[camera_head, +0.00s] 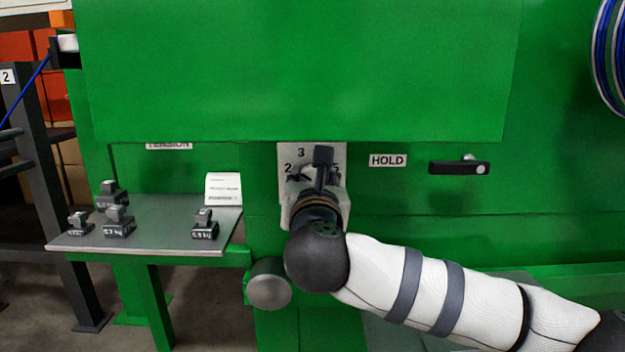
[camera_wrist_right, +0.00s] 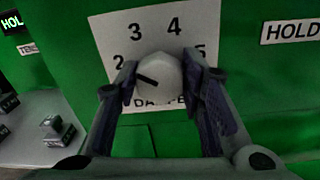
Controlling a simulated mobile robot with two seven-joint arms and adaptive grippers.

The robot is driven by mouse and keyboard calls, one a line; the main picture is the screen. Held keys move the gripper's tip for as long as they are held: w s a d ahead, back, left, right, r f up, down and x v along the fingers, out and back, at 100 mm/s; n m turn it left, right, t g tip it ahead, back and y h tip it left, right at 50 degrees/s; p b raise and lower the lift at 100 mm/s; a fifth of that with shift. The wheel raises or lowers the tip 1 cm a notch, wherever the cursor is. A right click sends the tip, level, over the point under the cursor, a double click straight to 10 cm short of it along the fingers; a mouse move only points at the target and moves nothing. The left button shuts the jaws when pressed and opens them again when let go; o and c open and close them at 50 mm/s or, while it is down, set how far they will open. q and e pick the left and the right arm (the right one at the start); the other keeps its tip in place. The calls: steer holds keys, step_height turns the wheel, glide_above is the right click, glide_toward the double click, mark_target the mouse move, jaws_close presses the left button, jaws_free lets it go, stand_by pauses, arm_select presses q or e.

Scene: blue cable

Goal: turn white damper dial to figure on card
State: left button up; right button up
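The white damper dial (camera_wrist_right: 164,84) shows in the right wrist view, in the middle of a white plate (camera_wrist_right: 113,33) with the figures 2, 3, 4 and 5. Its black mark points left and slightly up, roughly toward the 2. My right gripper (camera_wrist_right: 161,82) has a finger against each side of the dial. The fingers hide part of the plate's lower lettering. In the head view my right gripper (camera_head: 322,165) covers the dial and much of the plate (camera_head: 287,152). A white card (camera_head: 223,188) stands on the grey shelf; its print is too small to read. My left gripper is not in view.
The grey shelf (camera_head: 165,240) at the left holds several dark weights (camera_head: 119,222). A HOLD label (camera_head: 388,160) and a black lever (camera_head: 455,168) are right of the plate. A green panel (camera_head: 300,70) overhangs above. A round grey knob (camera_head: 268,285) sits below left.

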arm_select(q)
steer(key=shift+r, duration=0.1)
arm_select(e)
steer(key=shift+r+n+p, duration=0.3)
steer(key=shift+n+p, duration=0.8)
steer(key=shift+p, duration=0.15)
steer(key=n+p, duration=0.2)
steer(key=shift+n, duration=0.3)
steer(key=n+p, duration=0.3)
steer(key=shift+a+f, duration=0.1)
steer(key=shift+f, duration=0.05)
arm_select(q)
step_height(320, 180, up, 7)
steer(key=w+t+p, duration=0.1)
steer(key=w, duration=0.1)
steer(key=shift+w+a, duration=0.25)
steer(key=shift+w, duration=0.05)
arm_select(e)
steer(key=shift+f+n, duration=0.15)
steer(key=shift+n, duration=0.75)
steer(key=shift+f+n, duration=0.1)
steer(key=shift+n, duration=0.2)
steer(key=o, duration=1.1)
steer(key=shift+o, duration=0.2)
